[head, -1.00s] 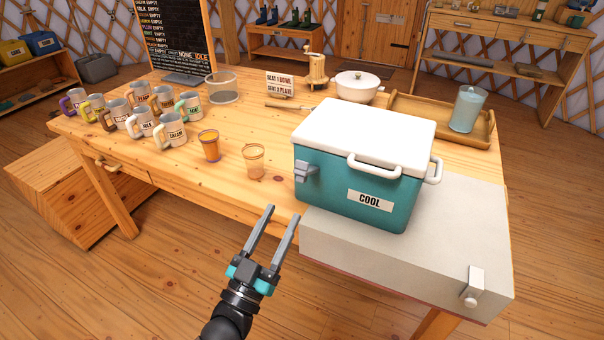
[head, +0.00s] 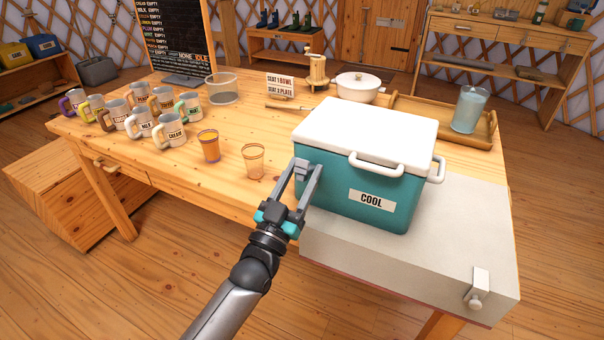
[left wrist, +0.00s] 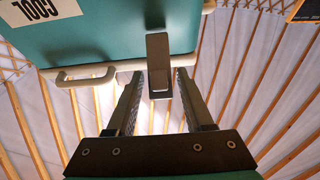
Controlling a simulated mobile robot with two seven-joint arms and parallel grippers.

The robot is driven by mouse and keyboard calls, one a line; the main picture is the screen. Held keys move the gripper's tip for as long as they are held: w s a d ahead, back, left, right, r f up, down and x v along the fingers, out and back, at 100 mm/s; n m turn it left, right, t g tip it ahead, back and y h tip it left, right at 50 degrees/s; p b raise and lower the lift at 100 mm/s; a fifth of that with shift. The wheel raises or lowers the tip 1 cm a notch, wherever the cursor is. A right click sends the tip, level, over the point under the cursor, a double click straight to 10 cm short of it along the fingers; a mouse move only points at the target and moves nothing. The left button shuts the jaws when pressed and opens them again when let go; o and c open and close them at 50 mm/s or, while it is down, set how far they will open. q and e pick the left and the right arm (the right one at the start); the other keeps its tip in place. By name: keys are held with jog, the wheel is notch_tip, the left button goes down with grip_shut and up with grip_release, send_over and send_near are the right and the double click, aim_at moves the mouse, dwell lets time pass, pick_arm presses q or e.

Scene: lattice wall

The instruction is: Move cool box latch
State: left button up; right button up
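The cool box (head: 365,190) is teal with a white lid (head: 368,130) and a "COOL" label, and the lid is down. Its grey latch (head: 302,170) is on the left end of the box. In the left wrist view the latch (left wrist: 158,62) hangs from the teal wall between my two fingers. My left gripper (head: 307,165) is open, with one finger on each side of the latch and a gap visible to each in the wrist view (left wrist: 158,82). Whether a finger touches the box wall cannot be told. My right gripper is not in view.
The box stands on a pale grey slab (head: 460,235) at the table's right front. Two glasses (head: 253,160) stand left of the box. Several labelled mugs (head: 143,120) are further left. A tray (head: 410,112) with a blue jar is behind the box. Bare floor lies in front.

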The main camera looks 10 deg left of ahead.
pick_arm(q)
grip_shut()
dwell(1.2)
